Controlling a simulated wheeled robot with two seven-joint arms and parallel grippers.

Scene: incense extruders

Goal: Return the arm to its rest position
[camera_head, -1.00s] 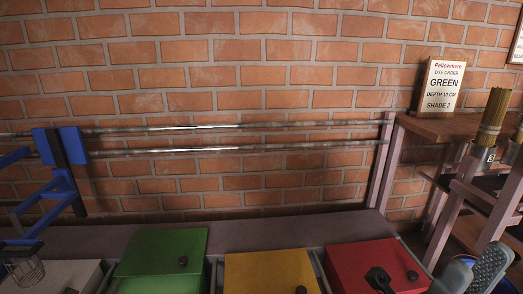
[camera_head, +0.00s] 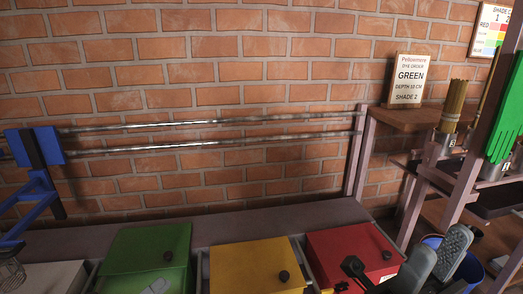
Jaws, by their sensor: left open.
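My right gripper (camera_head: 435,258) is at the bottom right, in front of the red lid's right side. Its two grey padded fingers point up and stand apart, with nothing seen between them. A black piece (camera_head: 352,268) shows in front of the red lid; I cannot tell what it belongs to. My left gripper (camera_head: 155,287) shows only as a small grey tip at the bottom edge, in front of the green lid; the rest is out of frame. It is open.
Green (camera_head: 145,255), yellow (camera_head: 255,268) and red (camera_head: 340,250) lids sit along the bench front. A blue bracket (camera_head: 35,160) and rails (camera_head: 210,135) are at the wall. A shelf (camera_head: 410,118) holds the GREEN order sign (camera_head: 408,80).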

